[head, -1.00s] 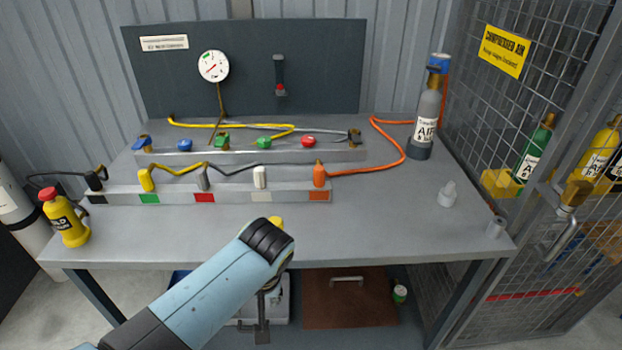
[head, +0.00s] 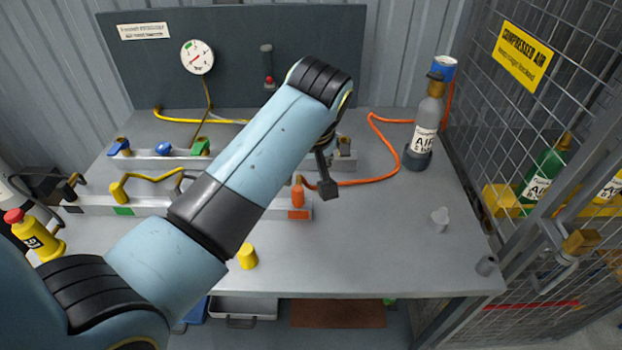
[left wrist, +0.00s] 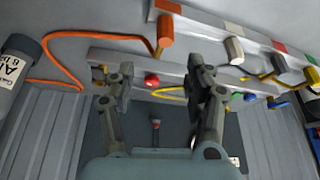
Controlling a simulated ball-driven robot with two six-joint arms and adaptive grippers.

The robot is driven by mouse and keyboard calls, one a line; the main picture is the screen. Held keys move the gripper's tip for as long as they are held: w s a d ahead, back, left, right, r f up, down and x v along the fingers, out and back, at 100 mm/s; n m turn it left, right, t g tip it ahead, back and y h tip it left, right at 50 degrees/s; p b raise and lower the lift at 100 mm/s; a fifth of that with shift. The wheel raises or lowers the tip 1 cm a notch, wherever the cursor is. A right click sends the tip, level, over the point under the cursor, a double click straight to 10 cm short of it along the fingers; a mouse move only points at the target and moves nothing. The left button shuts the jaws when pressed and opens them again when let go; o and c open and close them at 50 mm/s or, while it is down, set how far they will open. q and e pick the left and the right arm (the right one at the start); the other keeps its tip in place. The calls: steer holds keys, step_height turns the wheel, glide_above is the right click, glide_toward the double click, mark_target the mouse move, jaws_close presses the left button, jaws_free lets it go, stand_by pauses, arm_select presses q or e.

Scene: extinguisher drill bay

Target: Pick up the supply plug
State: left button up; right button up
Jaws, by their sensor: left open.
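An orange plug (head: 298,192), which I take for the supply plug, stands upright at the right end of the front rail (head: 86,206). An orange hose (head: 385,135) runs from it. In the left wrist view the plug (left wrist: 164,32) and hose (left wrist: 60,37) show near the top. My left gripper (head: 326,185) is above the bench, just right of the plug in the head view. In the left wrist view its fingers (left wrist: 157,78) are apart and empty, with the plug beyond the tips. My right gripper is out of view.
A grey air bottle (head: 424,130) stands at the bench's back right. A yellow cap (head: 247,257) and a small grey fitting (head: 439,219) are on the bench. A wire mesh cage (head: 520,110) borders the right side. My left arm hides the middle of both rails.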

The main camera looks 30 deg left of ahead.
mark_target(298, 189)
arm_select(q)
steer(key=x, duration=0.5)
steer(key=shift+a+f, duration=0.1)
steer(key=shift+f, duration=0.05)
steer(key=x, duration=0.4)
steer(key=shift+s+a+f, duration=0.2)
steer(key=shift+s+f, duration=0.05)
steer(key=shift+f, duration=0.1)
steer(key=shift+a+f, duration=0.1)
steer(key=shift+f, duration=0.15)
steer(key=shift+c, duration=0.2)
steer(key=c, duration=0.5)
jaws_close()
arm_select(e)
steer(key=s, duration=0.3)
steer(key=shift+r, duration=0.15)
